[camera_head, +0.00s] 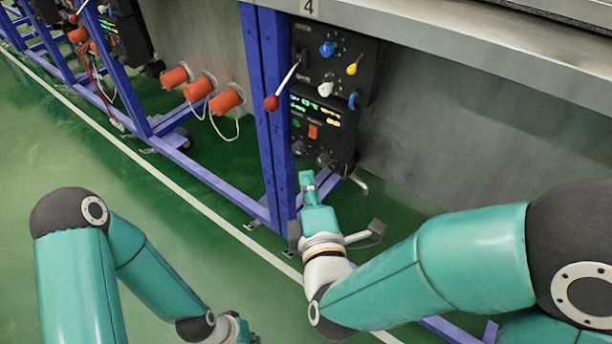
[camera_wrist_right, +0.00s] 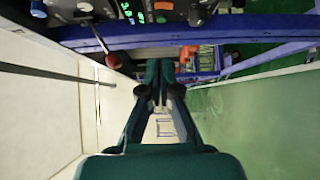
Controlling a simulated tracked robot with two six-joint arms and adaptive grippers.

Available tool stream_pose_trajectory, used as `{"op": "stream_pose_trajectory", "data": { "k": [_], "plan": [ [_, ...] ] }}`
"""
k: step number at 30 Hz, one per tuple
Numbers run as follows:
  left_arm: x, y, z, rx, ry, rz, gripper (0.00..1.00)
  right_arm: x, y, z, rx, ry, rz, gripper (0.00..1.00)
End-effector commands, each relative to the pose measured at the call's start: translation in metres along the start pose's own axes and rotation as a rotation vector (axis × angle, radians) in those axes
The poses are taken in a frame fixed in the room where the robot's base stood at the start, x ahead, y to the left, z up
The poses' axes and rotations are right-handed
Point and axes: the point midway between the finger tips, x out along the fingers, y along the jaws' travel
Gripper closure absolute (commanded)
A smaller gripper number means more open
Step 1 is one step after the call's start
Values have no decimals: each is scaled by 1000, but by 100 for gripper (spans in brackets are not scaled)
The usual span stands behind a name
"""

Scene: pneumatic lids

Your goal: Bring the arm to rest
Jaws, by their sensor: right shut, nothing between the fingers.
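My right arm reaches in from the right in the head view. Its teal gripper (camera_head: 308,182) is shut and empty, just below and in front of the black control panel (camera_head: 365,70). In the right wrist view the two fingers of this gripper (camera_wrist_right: 158,70) lie together, with nothing between them. My left arm (camera_head: 150,265) is folded at the lower left of the head view. Its wrist runs off the bottom edge, so the left gripper is hidden.
A lever with a red ball knob (camera_head: 272,103) sticks out left of the panel; the knob also shows in the right wrist view (camera_wrist_right: 114,61). A blue frame post (camera_head: 272,150) stands beside the gripper. Orange plugs (camera_head: 226,101) sit further left. Green floor (camera_head: 100,150) is open at left.

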Motion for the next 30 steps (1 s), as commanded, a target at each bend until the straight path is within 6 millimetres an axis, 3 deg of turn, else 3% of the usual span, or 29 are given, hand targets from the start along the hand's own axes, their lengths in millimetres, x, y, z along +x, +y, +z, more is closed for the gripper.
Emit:
{"op": "stream_pose_trajectory", "data": {
  "k": [4, 22, 26, 30],
  "plan": [
    [8, -3, 0, 0, 1, 0, 100, -6, -1, 0, 2, 0, 2, 100],
    [6, -2, 0, 0, 1, 0, 100, -6, 1, 1, 1, -2, -2, 100],
    [-8, 3, 0, 0, 1, 0, 100, -3, 12, 11, 2, -26, -12, 100],
    [-43, 15, 0, 0, 1, 0, 100, 5, 28, 38, -6, -90, -58, 100]
  ]
}}
